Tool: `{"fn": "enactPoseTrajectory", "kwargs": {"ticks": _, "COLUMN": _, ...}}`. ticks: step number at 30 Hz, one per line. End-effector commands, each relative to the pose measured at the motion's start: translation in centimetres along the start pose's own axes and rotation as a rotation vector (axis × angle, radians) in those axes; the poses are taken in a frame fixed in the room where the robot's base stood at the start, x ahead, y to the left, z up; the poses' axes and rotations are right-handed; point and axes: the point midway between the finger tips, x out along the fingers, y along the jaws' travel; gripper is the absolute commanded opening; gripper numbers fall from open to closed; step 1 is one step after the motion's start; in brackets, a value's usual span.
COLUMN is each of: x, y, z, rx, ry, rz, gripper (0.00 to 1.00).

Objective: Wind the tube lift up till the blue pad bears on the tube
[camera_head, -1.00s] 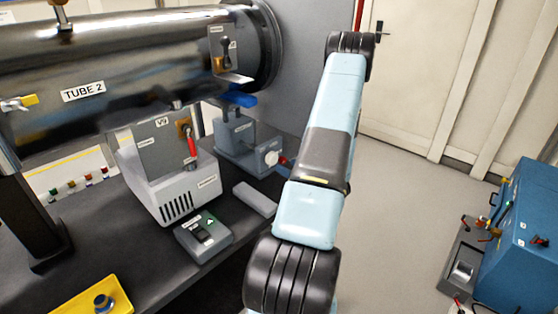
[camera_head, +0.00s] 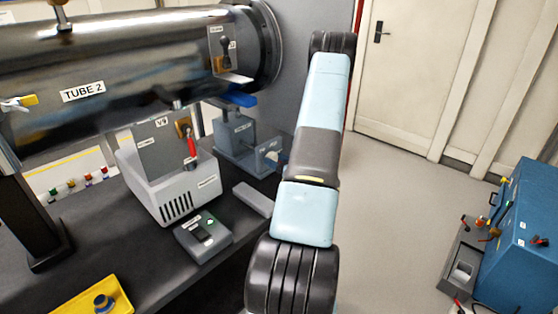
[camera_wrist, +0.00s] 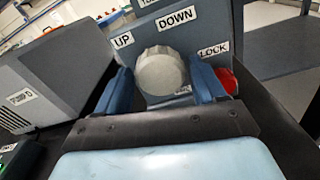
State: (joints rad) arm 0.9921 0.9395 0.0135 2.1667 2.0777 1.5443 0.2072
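The tube lift (camera_head: 236,140) is a grey unit on the bench under the dark tube marked TUBE 2 (camera_head: 130,50). Its blue pad (camera_head: 240,99) is just below the tube; I cannot tell whether they touch. In the wrist view, the lift's pale round knob (camera_wrist: 160,72) faces me, with UP at its left, DOWN above and LOCK at its right. A red lock knob (camera_wrist: 228,80) shows partly behind my right finger. My gripper (camera_wrist: 161,84) is open, its blue fingers either side of the pale knob with small gaps visible. In the head view my arm partly hides the gripper.
A pale grey pump-like box (camera_head: 175,190) with a red-handled valve stands left of the lift. A small control box (camera_head: 203,236) and a grey block (camera_head: 253,198) lie in front. A yellow tray (camera_head: 95,300) is at the front left. A blue cabinet (camera_head: 520,240) stands at the right.

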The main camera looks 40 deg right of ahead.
Motion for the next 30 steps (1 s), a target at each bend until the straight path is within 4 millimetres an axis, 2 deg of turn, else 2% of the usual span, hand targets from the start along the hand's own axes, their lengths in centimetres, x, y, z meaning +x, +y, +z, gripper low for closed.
{"fn": "enactPoseTrajectory", "kwargs": {"ticks": 2, "x": 0.0, "y": 0.0, "z": 0.0, "rx": 0.000, "ry": 0.000, "rz": 0.000, "gripper": 0.62}}
{"fn": "enactPoseTrajectory", "kwargs": {"ticks": 13, "x": 0.0, "y": 0.0, "z": 0.0, "rx": 0.000, "ry": 0.000, "rz": -0.001, "gripper": 0.27}}
{"fn": "enactPoseTrajectory", "kwargs": {"ticks": 14, "x": -0.2, "y": -1.6, "z": 0.3, "rx": -0.003, "ry": -0.001, "rz": -0.004, "gripper": 0.29}}
{"fn": "enactPoseTrajectory", "kwargs": {"ticks": 15, "x": -0.2, "y": -1.1, "z": 0.2, "rx": -0.002, "ry": -0.001, "rz": -0.005, "gripper": 0.34}}
{"fn": "enactPoseTrajectory", "kwargs": {"ticks": 17, "x": -0.3, "y": -0.8, "z": 0.2, "rx": -0.004, "ry": -0.001, "rz": -0.007, "gripper": 0.27}}
{"fn": "enactPoseTrajectory", "kwargs": {"ticks": 30, "x": -0.3, "y": -0.4, "z": 0.0, "rx": -0.025, "ry": 0.002, "rz": -0.010, "gripper": 0.27}}
